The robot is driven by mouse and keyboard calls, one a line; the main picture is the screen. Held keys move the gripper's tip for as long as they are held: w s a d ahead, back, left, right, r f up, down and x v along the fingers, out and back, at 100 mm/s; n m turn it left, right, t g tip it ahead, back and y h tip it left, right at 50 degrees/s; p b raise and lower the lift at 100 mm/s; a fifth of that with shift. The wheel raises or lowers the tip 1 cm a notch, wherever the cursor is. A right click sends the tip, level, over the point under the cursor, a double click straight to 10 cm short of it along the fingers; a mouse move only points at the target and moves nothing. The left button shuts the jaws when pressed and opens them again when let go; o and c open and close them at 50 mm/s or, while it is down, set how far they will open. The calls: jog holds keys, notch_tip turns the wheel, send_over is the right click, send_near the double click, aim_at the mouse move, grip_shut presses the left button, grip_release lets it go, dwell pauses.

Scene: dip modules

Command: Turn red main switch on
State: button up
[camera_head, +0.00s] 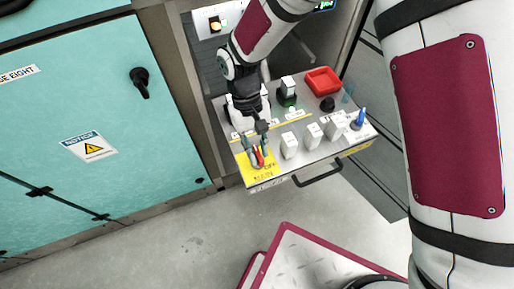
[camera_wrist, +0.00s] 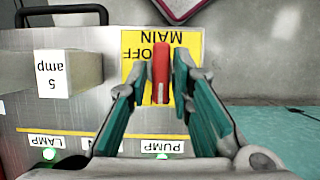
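The red main switch (camera_wrist: 160,75) is a red lever on a yellow label plate (camera_wrist: 188,42) that reads MAIN and OFF, upside down in the wrist view. In the head view the switch (camera_head: 260,157) is at the near left corner of the panel. My gripper (camera_wrist: 161,72) has its teal fingers on both sides of the red lever, with dark tips very close to it. In the head view my gripper (camera_head: 257,152) reaches down over the switch. Whether both tips press on the lever is hard to tell.
The panel (camera_head: 272,176) is a pulled-out metal drawer with a black handle (camera_head: 318,176). White blocks (camera_head: 289,145), a red tray (camera_head: 323,81) and a blue-topped knob (camera_head: 361,117) stand on it. A teal cabinet (camera_head: 80,110) is at left.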

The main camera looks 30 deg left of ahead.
jog(key=shift+o, duration=0.3)
jog(key=v, duration=1.2)
jog(key=w+d+r+m+t+y+p, duration=0.2)
jog(key=w+d+r+m+p, duration=0.15)
jog(key=d+r, duration=1.5)
jog(key=s+d+r+m+t+p, duration=0.1)
jog(key=s+d+r+m+t, duration=0.1)
jog(key=s+d, duration=0.5)
jog(key=s+d+r+m+t+y+p, duration=0.1)
jog(key=s+d+r, duration=0.5)
jog(key=d, duration=0.7)
jog(key=s+m+t+p, duration=0.1)
jog(key=s+m+t, duration=0.1)
jog(key=m, duration=0.1)
jog(key=shift+d, duration=0.2)
jog(key=shift+s+r+m, duration=0.1)
jog(key=shift+r+m, duration=0.1)
jog(key=shift+m, duration=0.05)
